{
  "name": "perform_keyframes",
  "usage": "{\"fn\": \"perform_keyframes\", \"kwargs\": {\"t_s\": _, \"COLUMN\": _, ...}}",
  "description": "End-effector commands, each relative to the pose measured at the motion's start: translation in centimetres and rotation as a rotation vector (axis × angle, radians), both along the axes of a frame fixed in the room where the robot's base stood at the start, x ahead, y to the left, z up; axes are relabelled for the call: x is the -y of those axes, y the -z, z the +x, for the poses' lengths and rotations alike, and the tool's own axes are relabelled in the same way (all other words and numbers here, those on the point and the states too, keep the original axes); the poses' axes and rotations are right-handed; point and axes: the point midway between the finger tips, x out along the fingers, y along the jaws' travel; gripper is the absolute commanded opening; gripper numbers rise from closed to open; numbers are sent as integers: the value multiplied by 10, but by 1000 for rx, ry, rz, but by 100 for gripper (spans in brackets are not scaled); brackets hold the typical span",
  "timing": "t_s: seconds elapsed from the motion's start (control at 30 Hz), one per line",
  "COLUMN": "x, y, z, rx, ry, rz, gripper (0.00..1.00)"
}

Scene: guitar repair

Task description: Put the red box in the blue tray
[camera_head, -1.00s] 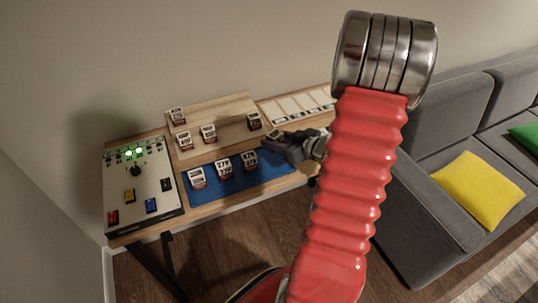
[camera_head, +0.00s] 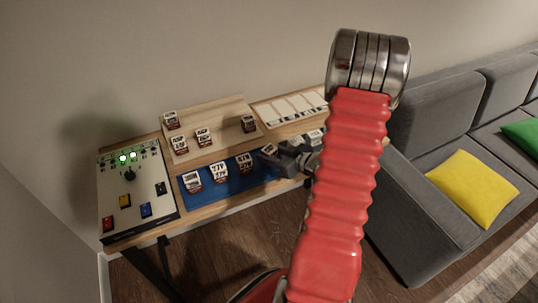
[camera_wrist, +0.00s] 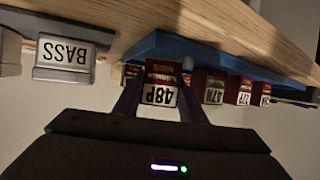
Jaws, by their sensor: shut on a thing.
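My gripper (camera_wrist: 160,105) is shut on a small red box (camera_wrist: 161,74) with a white label reading 48P. The wrist view is upside down. In the head view the held box (camera_head: 268,151) is at the tip of my dark gripper, by the right part of the blue tray (camera_head: 232,190). The tray's blue edge (camera_wrist: 205,50) also shows close to the held box in the wrist view. I cannot tell whether the box touches the tray. Several red boxes with white labels, such as the 47N box (camera_wrist: 214,87), stand in the tray.
More labelled boxes, such as one box (camera_head: 249,124), stand on the wooden stand (camera_head: 225,115) behind the tray. A control panel (camera_head: 135,190) with buttons is at the left. A grey BASS block (camera_wrist: 66,62) is beside the tray. A grey sofa (camera_head: 425,215) is at the right.

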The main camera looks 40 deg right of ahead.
Motion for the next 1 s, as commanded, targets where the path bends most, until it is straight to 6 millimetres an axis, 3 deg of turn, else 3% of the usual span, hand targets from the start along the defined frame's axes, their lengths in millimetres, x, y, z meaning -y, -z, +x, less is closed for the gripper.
{"fn": "perform_keyframes", "kwargs": {"t_s": 0.43, "x": 0, "y": 6, "z": 0, "rx": 0, "ry": -1, "rz": -1, "gripper": 12}}
{"fn": "perform_keyframes", "kwargs": {"t_s": 0.47, "x": 0, "y": 6, "z": 0, "rx": 0, "ry": -1, "rz": -1, "gripper": 39}}
{"fn": "perform_keyframes", "kwargs": {"t_s": 0.5, "x": 0, "y": 5, "z": 0, "rx": 0, "ry": -1, "rz": -1, "gripper": 41}}
{"fn": "perform_keyframes", "kwargs": {"t_s": 0.7, "x": -1, "y": 5, "z": 0, "rx": 0, "ry": -1, "rz": -1, "gripper": 56}}
{"fn": "perform_keyframes", "kwargs": {"t_s": 1.0, "x": -1, "y": 4, "z": 0, "rx": 0, "ry": -1, "rz": -1, "gripper": 56}}
